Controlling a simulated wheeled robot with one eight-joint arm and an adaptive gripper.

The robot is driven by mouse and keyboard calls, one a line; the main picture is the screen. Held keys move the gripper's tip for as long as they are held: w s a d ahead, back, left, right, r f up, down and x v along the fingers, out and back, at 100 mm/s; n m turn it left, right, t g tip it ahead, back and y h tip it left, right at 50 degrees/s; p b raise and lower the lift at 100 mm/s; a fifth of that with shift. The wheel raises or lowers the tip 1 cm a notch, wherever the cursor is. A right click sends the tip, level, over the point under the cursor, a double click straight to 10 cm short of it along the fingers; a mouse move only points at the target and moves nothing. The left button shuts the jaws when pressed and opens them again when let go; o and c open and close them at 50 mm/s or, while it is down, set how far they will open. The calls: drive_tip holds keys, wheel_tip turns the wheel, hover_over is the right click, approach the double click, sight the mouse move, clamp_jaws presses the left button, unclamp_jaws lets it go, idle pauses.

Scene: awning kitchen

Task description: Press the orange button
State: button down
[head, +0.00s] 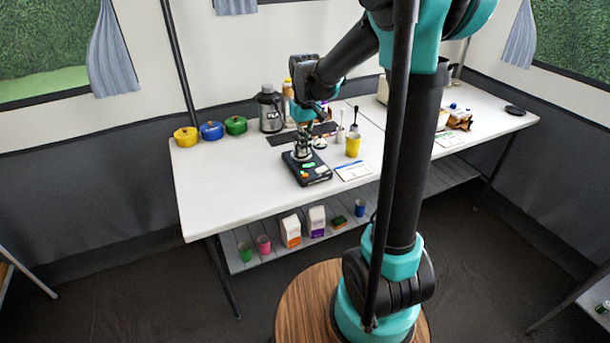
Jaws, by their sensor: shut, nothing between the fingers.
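A black box (318,179) with coloured buttons lies on the white table near its front edge. The orange button (305,175) shows as a small spot on the box's front left part. A green button (309,165) is just behind it, and a pale spot is to its right. My gripper (303,155) points down over the back part of the box, behind the orange button in the picture. It is shut and empty. The back of the box is hidden by the gripper. I cannot tell whether the fingertips touch the box.
A yellow cup (353,145) and a paper card (353,170) are right of the box. A grey jug (269,110) stands behind it. Yellow, blue and green pots (236,125) stand at the left. The white table (215,190) is clear at front left.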

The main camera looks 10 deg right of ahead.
drive_tip(key=shift+r, duration=1.15)
drive_tip(key=shift+s, duration=0.1)
idle(0.4)
drive_tip(key=s+d+f+m+t, duration=0.1)
drive_tip(key=s+d+f, duration=0.3)
drive_tip(key=s, duration=0.6)
drive_tip(key=s+d+f+m+t, duration=0.2)
drive_tip(key=s+d+f, duration=0.3)
drive_tip(key=s, duration=0.5)
drive_tip(key=shift+s+f+m+t, duration=0.15)
drive_tip(key=shift+f+m+t, duration=0.15)
drive_tip(key=shift+f+t, duration=0.35)
